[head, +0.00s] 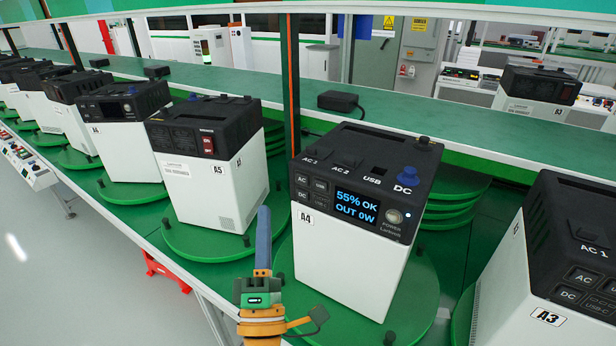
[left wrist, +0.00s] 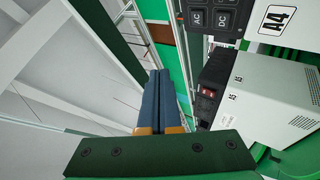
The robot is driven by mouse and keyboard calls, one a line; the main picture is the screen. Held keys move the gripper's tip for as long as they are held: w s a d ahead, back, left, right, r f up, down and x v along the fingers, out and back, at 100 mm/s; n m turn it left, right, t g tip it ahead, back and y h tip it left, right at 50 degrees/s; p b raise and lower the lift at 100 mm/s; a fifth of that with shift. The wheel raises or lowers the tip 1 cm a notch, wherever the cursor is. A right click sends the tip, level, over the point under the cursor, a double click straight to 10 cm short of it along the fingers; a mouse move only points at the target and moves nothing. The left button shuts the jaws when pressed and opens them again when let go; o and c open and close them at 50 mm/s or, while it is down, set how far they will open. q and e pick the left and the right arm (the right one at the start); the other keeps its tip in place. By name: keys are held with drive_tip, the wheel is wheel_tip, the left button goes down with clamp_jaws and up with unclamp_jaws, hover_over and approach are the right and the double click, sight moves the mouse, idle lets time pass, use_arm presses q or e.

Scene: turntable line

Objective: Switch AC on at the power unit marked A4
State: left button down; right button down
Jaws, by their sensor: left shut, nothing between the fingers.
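The power unit marked A4 (head: 345,262) stands upright on a round green turntable plate, white below and black on top. Its lit screen (head: 357,208) reads "55% OK, OUT 0W". The AC button (head: 302,180) is at the left of its front panel, above the DC button; no light shows on it. In the left wrist view the AC button (left wrist: 198,17) and the A4 label (left wrist: 276,20) show at the top right. My left gripper (head: 264,212) is shut and empty, pointing up, in front and left of A4, apart from the panel. My right gripper is not in view.
Unit A5 (head: 205,185) stands close behind and left of my left gripper, with a red switch. Unit A3 (head: 560,300) stands at the right edge. A green shelf (head: 420,125) runs behind the units.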

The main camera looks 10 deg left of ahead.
use_arm(q)
drive_tip(key=shift+a, duration=0.15)
drive_tip(key=b, duration=0.3)
approach(297, 168)
wheel_tip(297, 168, up, 2)
drive_tip(key=w+a, duration=0.2)
drive_tip(key=shift+w+d+r, duration=0.25)
drive_tip(key=shift+w+r, duration=0.1)
drive_tip(key=shift+w, duration=0.15)
idle(1.5)
drive_tip(key=shift+w+d, duration=0.15)
drive_tip(key=shift+w, duration=0.25)
drive_tip(key=shift+w+d+b, duration=0.1)
drive_tip(key=shift+w+b, duration=0.15)
drive_tip(key=shift+b, duration=0.1)
idle(0.4)
drive_tip(key=shift+s, duration=0.1)
drive_tip(key=shift+s+a+p, duration=0.25)
drive_tip(key=shift+s+p, duration=0.15)
drive_tip(key=shift+s, duration=0.15)
